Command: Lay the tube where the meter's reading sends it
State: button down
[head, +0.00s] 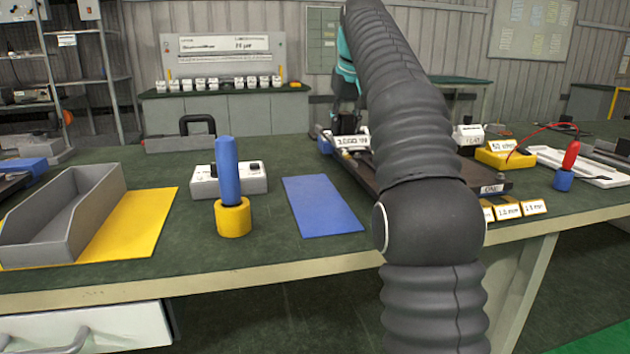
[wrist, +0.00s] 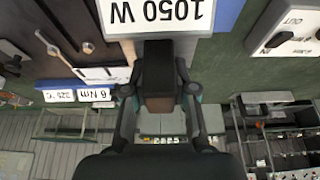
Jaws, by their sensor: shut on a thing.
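My gripper (head: 348,118) is over the middle of the bench, beside the card reading about 1050 W (head: 352,142); my arm covers much of that area in the head view. In the wrist view my gripper (wrist: 158,75) is shut, with a dark brown-black piece (wrist: 158,100) between its fingers; I cannot tell whether this is the tube. The 1050 W card (wrist: 160,14) lies just beyond the fingertips there. A yellow meter (head: 505,154) stands at right, its display seeming to read 52 ohm. No tube can be made out clearly.
A grey open bin (head: 62,215) stands on a yellow mat (head: 140,222) at left. A blue mat (head: 322,204) lies bare. Between them a blue handle (head: 227,165) stands upright in a yellow holder (head: 233,218). A red probe (head: 571,155) stands upright at right.

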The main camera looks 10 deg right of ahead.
jog(key=s+a+f, duration=0.4)
jog(key=a, duration=0.1)
jog(key=s+a+f, duration=0.2)
jog(key=shift+a+b, duration=0.35)
jog(key=shift+f+b, duration=0.35)
jog(key=shift+f, duration=1.55)
jog(key=c, duration=0.9)
grip_release()
jog(key=shift+f, duration=0.1)
jog(key=p+v, duration=0.1)
jog(key=v, duration=1.1)
